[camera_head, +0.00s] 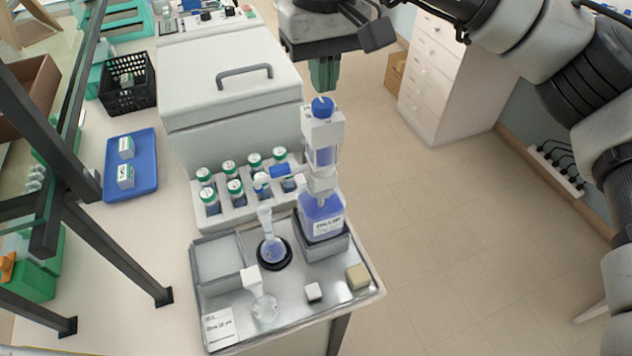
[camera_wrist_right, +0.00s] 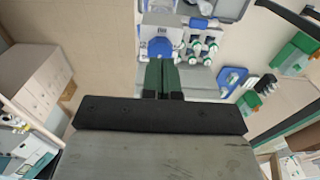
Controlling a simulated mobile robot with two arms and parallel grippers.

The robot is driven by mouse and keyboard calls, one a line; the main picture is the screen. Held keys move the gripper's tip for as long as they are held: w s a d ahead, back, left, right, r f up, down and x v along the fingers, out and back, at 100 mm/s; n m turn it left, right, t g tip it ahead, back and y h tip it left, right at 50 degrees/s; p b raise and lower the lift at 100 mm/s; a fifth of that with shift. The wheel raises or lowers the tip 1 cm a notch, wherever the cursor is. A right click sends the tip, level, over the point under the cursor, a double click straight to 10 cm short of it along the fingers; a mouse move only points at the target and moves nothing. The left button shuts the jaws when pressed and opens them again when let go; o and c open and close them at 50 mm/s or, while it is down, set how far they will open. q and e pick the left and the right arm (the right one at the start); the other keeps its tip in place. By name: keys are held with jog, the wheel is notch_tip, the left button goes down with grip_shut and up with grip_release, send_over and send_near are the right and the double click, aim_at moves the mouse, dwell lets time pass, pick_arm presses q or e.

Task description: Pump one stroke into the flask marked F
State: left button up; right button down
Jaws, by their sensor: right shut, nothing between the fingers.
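The dispenser bottle (camera_head: 322,212) with blue liquid stands upright in a grey holder on the steel tray. Its clear pump body carries a blue knob (camera_head: 322,107) on top, and a nozzle with a blue part points left. A small flask (camera_head: 273,250) with some blue liquid stands in a black ring below the nozzle. A second flask (camera_head: 264,306) stands nearer, at the tray's front. I cannot read an F on either. My right gripper (camera_head: 324,88) is shut and empty, its green fingers above and behind the knob. In the right wrist view the blue knob (camera_wrist_right: 160,47) lies just past the fingertips (camera_wrist_right: 161,62). My left gripper is not in view.
A rack (camera_head: 240,212) of green-capped bottles stands behind the tray (camera_head: 362,296). A white lidded box (camera_head: 228,92) is farther back. A blue tray (camera_head: 131,190) and dark frame posts are at left. White drawers (camera_head: 440,85) stand across open floor at right.

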dwell(0.6)
notch_tip(320, 180, up, 5)
jog(key=p, duration=0.3)
jog(key=shift+p, duration=0.3)
jog(key=shift+f, duration=0.1)
